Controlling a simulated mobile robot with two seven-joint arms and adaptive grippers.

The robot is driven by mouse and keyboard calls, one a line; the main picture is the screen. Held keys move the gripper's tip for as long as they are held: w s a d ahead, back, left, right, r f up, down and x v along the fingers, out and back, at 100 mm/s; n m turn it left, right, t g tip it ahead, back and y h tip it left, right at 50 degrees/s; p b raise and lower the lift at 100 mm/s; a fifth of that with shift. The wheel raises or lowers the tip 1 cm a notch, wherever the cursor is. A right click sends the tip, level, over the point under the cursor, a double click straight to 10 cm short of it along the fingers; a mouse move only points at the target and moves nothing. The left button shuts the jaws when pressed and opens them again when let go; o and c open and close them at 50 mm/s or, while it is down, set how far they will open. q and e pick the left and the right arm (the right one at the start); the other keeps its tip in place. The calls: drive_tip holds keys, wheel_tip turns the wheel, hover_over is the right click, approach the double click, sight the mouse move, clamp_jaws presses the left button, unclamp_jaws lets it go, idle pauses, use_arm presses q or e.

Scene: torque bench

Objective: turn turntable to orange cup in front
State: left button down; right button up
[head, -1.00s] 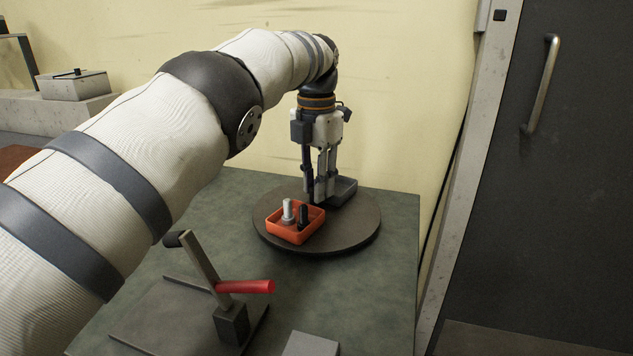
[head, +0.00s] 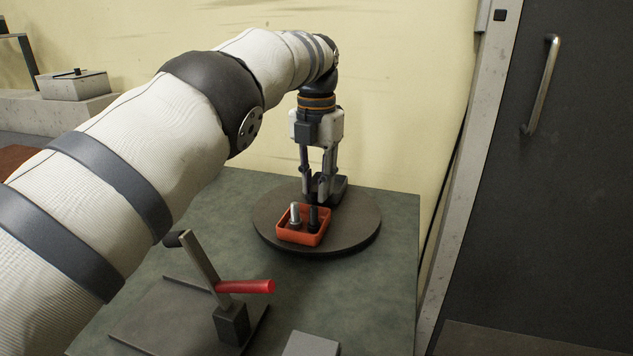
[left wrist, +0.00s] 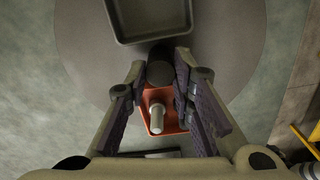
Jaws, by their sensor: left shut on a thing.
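The round dark turntable (head: 358,232) sits on the green bench top. The orange cup (head: 303,238), a shallow square tray holding a light bolt and a dark one, stands on its near side, slightly left of centre. A dark grey tray (left wrist: 150,20) lies on the opposite side; in the head view it is partly behind my gripper. My left gripper (head: 319,193) points down over the turntable's middle. In the left wrist view its fingers are shut on a dark round knob (left wrist: 160,73) between the two trays. My right gripper is not in view.
A clamp lever with a red handle (head: 245,287) stands on a plate at the front left. A pale grey block (head: 310,345) lies at the front edge. The wall is close behind the turntable. Bare bench (head: 395,270) lies to its right.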

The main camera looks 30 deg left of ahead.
use_arm(q)
drive_tip(key=shift+s+f, duration=0.1)
drive_tip(key=shift+f, duration=0.1)
drive_tip(key=c, duration=1.4)
unclamp_jaws()
drive_tip(key=shift+o, duration=0.2)
drive_tip(key=shift+r, duration=0.1)
